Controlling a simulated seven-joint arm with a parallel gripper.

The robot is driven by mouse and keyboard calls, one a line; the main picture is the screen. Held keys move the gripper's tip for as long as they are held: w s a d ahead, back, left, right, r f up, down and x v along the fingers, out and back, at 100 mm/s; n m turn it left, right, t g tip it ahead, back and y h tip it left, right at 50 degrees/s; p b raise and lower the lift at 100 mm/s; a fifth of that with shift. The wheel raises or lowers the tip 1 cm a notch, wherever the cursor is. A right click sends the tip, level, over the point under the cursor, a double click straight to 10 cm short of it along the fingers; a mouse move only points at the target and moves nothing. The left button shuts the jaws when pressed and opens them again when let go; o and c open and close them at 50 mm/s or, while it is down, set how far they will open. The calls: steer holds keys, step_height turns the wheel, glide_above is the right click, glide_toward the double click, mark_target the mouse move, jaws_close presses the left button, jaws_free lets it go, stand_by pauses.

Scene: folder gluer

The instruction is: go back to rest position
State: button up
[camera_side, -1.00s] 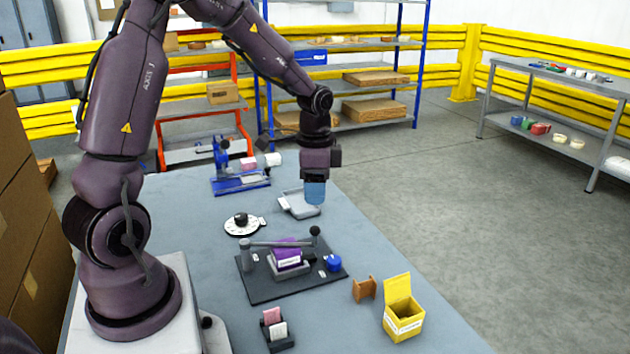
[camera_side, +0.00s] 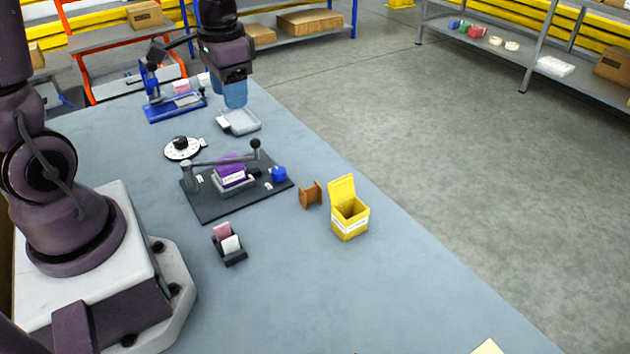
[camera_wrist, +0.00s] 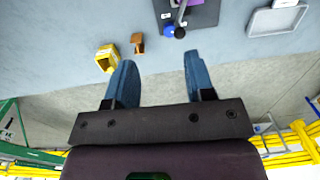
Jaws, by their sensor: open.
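My gripper (camera_side: 236,96) hangs above the far part of the table, fingers down, close to the grey tray (camera_side: 243,120) in the side view. In the wrist view my gripper (camera_wrist: 157,75) shows two blue fingers spread apart with nothing between them. The tray also shows in the wrist view (camera_wrist: 262,30), to the right of the fingers and apart from them.
On the grey table (camera_side: 310,290) stand a black fixture plate (camera_side: 205,203) with a purple piece (camera_side: 231,169), a white dial (camera_side: 178,153), a blue device (camera_side: 165,112), a brown spool (camera_side: 311,195), a yellow box (camera_side: 350,222) and a black holder (camera_side: 235,256). The front of the table is mostly clear.

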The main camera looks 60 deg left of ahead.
steer(key=s+d+r+t, duration=0.5)
steer(key=s+d+r, duration=0.4)
steer(key=d+r, duration=0.1)
steer(key=shift+d+r+t, duration=0.3)
steer(key=shift+d+r, duration=0.1)
